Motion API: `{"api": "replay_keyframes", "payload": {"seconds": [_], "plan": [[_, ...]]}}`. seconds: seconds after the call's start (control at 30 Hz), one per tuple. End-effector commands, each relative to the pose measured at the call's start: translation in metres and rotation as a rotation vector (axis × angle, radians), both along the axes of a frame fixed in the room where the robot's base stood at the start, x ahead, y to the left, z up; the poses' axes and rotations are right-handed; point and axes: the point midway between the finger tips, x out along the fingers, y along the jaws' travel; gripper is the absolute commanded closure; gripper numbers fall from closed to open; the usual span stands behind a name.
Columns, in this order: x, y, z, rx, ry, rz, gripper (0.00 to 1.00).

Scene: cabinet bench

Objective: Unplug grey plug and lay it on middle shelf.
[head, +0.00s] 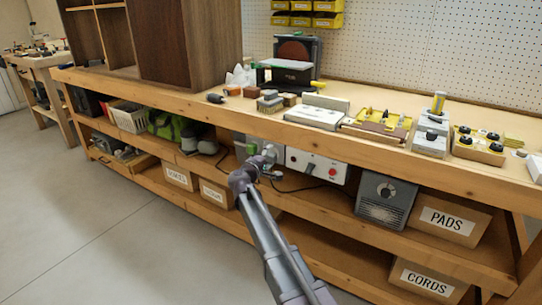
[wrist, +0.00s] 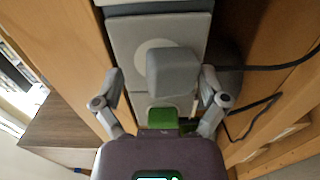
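The grey plug (wrist: 172,73) is a blocky piece in front of a grey socket panel (wrist: 120,35) in the wrist view. A dark cable runs off to the right from beside it. My gripper (wrist: 161,88) is open around the plug, with a finger on each side. The left finger shows a clear gap; the right finger is close to the plug, and I cannot tell if it touches. In the head view my gripper (head: 262,158) is under the bench top at the socket panel and hides most of the plug. The middle shelf (head: 336,222) runs below it.
A green block (wrist: 163,118) sits by the panel below the plug. A white box with a red button (head: 318,166) is right of my gripper. A grey slatted unit (head: 386,200) and a PADS box (head: 446,219) stand farther right. Tools crowd the bench top (head: 225,112).

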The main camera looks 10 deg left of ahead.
Motion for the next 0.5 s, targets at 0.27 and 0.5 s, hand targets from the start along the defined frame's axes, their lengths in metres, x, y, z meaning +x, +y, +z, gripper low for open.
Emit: {"api": "replay_keyframes", "payload": {"seconds": [0.27,0.5], "plan": [[-0.0001,0.0,-0.0047,0.0,0.0,0.0,0.09],[0.0,0.0,-0.0089,0.0,0.0,0.0,0.09]]}}
